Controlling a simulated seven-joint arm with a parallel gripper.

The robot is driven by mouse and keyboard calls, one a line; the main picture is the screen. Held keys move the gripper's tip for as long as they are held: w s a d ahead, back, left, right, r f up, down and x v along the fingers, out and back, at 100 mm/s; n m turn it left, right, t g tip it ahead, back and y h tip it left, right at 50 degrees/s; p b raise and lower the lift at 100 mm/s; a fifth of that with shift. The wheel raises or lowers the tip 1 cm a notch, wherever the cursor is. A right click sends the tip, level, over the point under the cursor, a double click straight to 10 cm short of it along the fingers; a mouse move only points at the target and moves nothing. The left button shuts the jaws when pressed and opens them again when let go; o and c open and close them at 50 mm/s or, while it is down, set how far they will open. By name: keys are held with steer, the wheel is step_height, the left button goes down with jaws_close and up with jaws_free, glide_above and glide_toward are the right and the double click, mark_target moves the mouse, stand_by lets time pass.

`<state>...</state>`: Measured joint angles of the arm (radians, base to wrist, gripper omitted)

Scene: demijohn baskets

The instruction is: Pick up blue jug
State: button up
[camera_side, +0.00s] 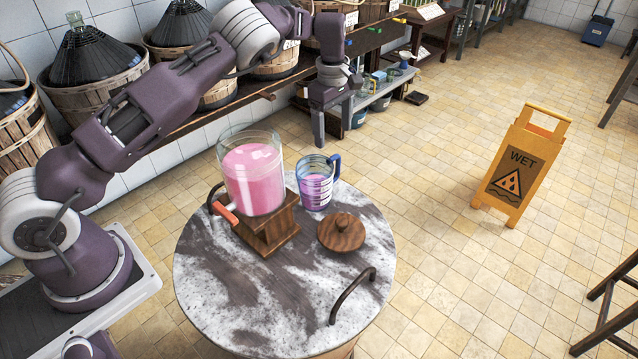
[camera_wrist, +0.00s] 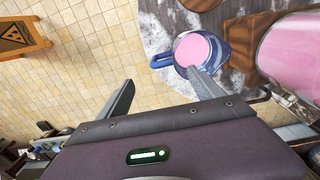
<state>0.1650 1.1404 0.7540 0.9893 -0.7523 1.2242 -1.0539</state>
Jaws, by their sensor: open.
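The blue jug (camera_side: 316,188) is a clear measuring jug with a blue rim and handle and pink liquid inside. It stands upright at the back edge of the round table. My gripper (camera_side: 333,122) is open and empty, above the jug and apart from it. In the wrist view the blue jug (camera_wrist: 194,49) is seen from above, its handle toward the left. There my gripper (camera_wrist: 161,78) has its fingers spread, and the right fingertip overlaps the jug's lower rim in the picture.
A large glass jar (camera_side: 253,175) of pink liquid with a red tap stands on a wooden block (camera_side: 267,232) just left of the jug. A wooden lid (camera_side: 341,233) lies in front. The grey-white round tabletop (camera_side: 285,305) is clear at the front. Baskets (camera_side: 95,98) line the wall.

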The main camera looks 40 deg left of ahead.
mark_target(333, 156)
steer(key=f, duration=1)
steer(key=shift+s+d+f, duration=0.15)
steer(key=shift+d+f, duration=0.05)
steer(key=shift+d, duration=0.05)
steer(key=shift+r, duration=0.1)
jaws_close()
